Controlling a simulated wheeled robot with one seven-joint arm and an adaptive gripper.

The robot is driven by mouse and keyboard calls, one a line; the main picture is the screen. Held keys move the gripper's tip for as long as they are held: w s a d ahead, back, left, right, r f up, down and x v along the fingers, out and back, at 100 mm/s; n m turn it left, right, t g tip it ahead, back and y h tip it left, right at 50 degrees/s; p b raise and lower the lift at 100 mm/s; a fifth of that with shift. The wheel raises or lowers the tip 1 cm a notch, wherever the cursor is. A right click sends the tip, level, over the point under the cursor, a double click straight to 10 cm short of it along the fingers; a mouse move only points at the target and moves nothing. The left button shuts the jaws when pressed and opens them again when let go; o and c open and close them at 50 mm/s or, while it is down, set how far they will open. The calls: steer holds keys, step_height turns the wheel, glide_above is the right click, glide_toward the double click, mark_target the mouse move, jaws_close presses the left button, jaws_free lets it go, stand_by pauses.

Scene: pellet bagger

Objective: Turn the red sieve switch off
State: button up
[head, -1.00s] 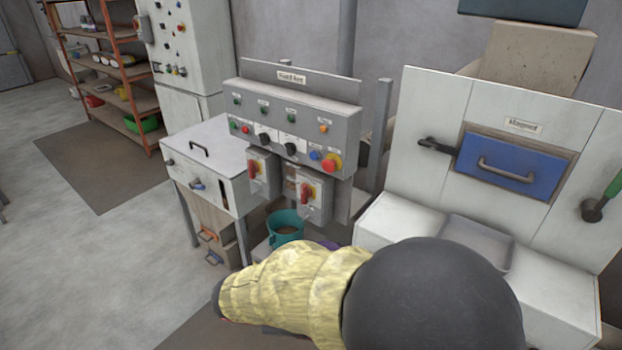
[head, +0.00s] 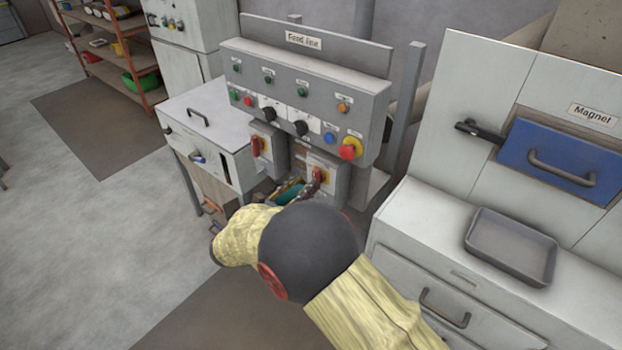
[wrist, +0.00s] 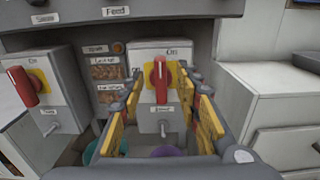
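Two grey switch boxes with red rotary handles on yellow plates hang under the feed line panel. The right red handle (wrist: 160,80) is upright in the wrist view, and it shows in the head view (head: 318,176). The left red handle (wrist: 22,87) also shows in the head view (head: 256,146), slightly tilted in the wrist view. The box labels are too blurred to tell which is the sieve switch. My gripper (wrist: 161,90) is open, its yellow-padded fingers on either side of the right handle. Contact cannot be told. In the head view my arm hides most of the gripper.
The feed line panel (head: 300,92) with buttons, knobs and a red emergency stop (head: 348,152) is above. A teal bucket (wrist: 104,148) and a purple container (wrist: 167,152) are below the boxes. A white cabinet with a grey tray (head: 512,247) stands at right.

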mark_target(314, 175)
steer(key=shift+b+x, duration=0.35)
steer(key=shift+x, duration=1.7)
steer(key=shift+c, duration=0.2)
steer(key=c, duration=0.8)
jaws_close()
